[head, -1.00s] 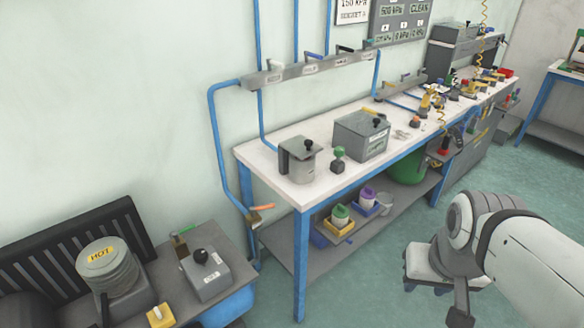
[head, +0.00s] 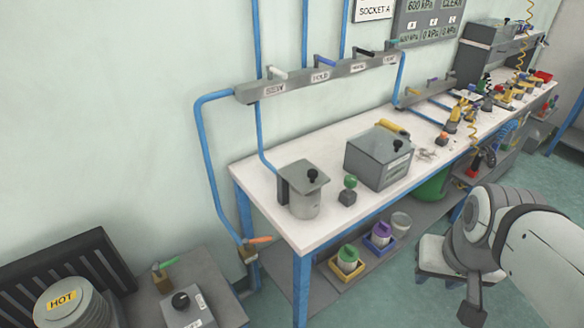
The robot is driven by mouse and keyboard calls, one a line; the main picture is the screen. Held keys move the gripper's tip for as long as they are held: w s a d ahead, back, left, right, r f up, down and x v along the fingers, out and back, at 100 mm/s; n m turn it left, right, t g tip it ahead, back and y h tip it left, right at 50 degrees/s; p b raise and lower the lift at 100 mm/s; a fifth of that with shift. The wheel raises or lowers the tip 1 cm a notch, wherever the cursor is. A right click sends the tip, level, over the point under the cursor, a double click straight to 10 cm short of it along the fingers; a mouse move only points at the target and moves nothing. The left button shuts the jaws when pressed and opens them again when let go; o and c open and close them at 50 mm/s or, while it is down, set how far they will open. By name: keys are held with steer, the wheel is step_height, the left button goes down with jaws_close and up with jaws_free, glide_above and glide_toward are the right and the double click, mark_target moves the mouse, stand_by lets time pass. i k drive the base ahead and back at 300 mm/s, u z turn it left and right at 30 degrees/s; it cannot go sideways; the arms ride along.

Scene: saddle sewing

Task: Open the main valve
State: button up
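A valve with an orange lever (head: 259,240) sits low on a blue pipe at the left end of the white workbench. The pipe runs up to a grey manifold bar (head: 320,76) on the wall, which carries several small levers in different colours above white labels. I cannot read a "main" label on any of them. The orange lever points to the right, roughly level. My arm is at the lower right, with a dark end part (head: 472,300) hanging down. It is well apart from the valve and manifold, and its fingers cannot be made out.
The white workbench (head: 270,190) carries a grey pot (head: 305,190), a green-knobbed piece (head: 349,190) and a grey box (head: 378,158). A lower table at left holds a HOT-labelled pot (head: 62,302) and a green-levered valve (head: 165,268).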

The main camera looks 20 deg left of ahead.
mark_target(246, 243)
steer(key=i, duration=0.45)
steer(key=u, duration=1.2)
steer(key=i, duration=0.5)
steer(key=z, duration=0.1)
